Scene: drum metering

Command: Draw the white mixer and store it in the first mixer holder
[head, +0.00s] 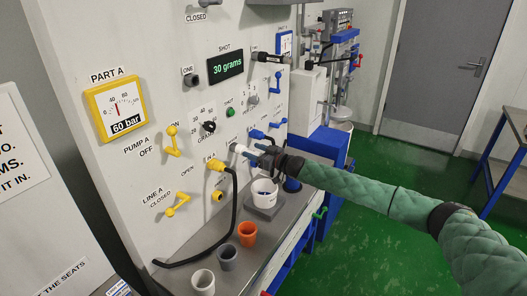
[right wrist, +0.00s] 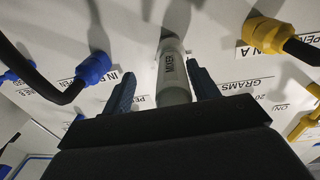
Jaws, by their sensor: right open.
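The white mixer (head: 239,148) sticks out of the panel in the head view. In the right wrist view the mixer (right wrist: 172,75), marked MIXER, points toward me between the two fingers. My right gripper (head: 258,156) is open around its near end, with a gap showing beside the fingers; it also shows in the right wrist view (right wrist: 162,90). My left gripper is not in view. I cannot pick out a mixer holder with certainty.
A yellow connector (head: 215,165) with a black hose sits left of the mixer, and a blue connector (right wrist: 93,68) on the other side. Below, a white tub (head: 264,194) stands on a grey block. Orange (head: 247,234), grey (head: 227,257) and white (head: 203,281) cups line the bench.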

